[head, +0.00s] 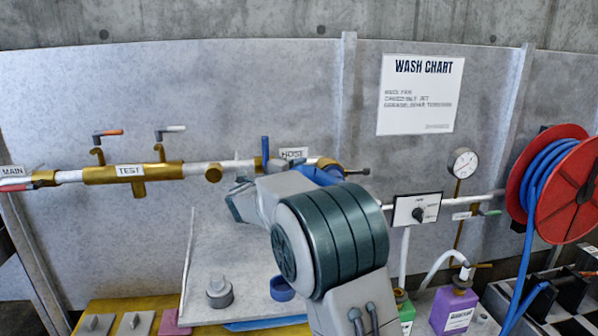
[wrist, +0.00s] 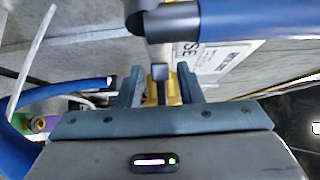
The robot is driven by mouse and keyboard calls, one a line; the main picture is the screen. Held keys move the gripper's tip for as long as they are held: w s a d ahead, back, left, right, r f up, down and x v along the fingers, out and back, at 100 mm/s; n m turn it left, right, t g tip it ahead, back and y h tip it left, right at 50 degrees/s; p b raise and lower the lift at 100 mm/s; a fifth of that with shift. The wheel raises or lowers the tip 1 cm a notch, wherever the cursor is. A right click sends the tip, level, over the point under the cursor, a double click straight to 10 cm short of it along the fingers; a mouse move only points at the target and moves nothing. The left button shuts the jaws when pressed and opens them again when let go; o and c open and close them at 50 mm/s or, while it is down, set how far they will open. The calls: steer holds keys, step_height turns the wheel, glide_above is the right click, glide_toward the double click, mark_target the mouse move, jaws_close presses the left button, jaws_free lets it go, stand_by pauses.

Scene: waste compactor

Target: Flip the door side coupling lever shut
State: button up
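A brass coupling (head: 326,163) sits on the white pipe right of the HOSE label, with a blue hose end (head: 318,175) at it. A short dark lever (head: 357,171) sticks out to its right; I cannot tell whether this is the door side lever. In the wrist view my gripper (wrist: 159,76) is open, its two grey fingers apart. A small grey piece and yellow brass (wrist: 174,92) show between and behind the fingers; I cannot tell whether they touch. A blue hose with a dark collar (wrist: 172,22) crosses just above the fingertips. My arm hides part of the pipe in the head view.
An upright blue valve handle (head: 265,152) stands beside the HOSE label. A brass TEST manifold (head: 130,173) is at left. A switch box (head: 417,209), gauge (head: 464,163) and red hose reel (head: 562,185) are at right. Purple (head: 453,310) and green containers stand below.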

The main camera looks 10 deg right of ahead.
jaws_close()
steer(key=shift+w+d+r+m+g+h+p, duration=0.1)
steer(key=shift+w+m+g+h+p, duration=0.05)
steer(key=shift+m+g+h+p, duration=0.25)
steer(key=shift+w+d+r+m+g+h+p, duration=0.15)
steer(key=shift+m+g+h+p, duration=0.15)
steer(key=shift+m+g+h, duration=0.15)
steer(key=shift+w+d+f+m+g+h+p, duration=0.1)
steer(key=shift+d+f+m+g+h+p, duration=0.1)
steer(key=shift+m+g+h, duration=0.2)
steer(key=shift+d+f+m+g+h+p, duration=0.15)
steer(key=shift+g+h, duration=0.1)
steer(key=shift+g, duration=0.2)
steer(key=shift+a+r, duration=0.1)
steer(key=shift+o, duration=1.5)
jaws_free()
